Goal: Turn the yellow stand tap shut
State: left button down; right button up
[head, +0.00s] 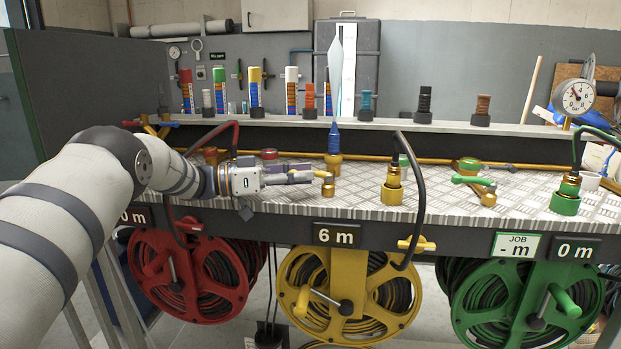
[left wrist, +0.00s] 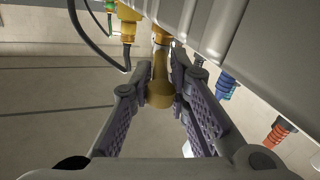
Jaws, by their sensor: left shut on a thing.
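The yellow stand tap shows in the head view as a brass body with a short rounded brass handle (head: 327,186) on the metal-plated bench, in front of a blue nozzle (head: 333,140). My left gripper (head: 311,177) reaches it from the left, with its fingers at the handle. In the left wrist view the brass handle (left wrist: 160,92) lies between the two fingers of my left gripper (left wrist: 161,75), which is shut on it. The fingers partly hide the handle's sides. My right gripper is in neither view.
A brass fitting with a black hose (head: 392,186) stands to the right, and a green-handled tap (head: 474,182) beyond it. A yellow hose reel (head: 350,290) hangs below, under a "6 m" sign (head: 337,235). A shelf ledge (head: 420,125) with coloured nozzles runs behind.

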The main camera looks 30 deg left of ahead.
pick_arm(q)
jog(key=shift+r, duration=0.15)
jog(key=c, duration=1.6)
grip_release()
jog(key=shift+c, duration=0.2)
jog(key=v, duration=1.2)
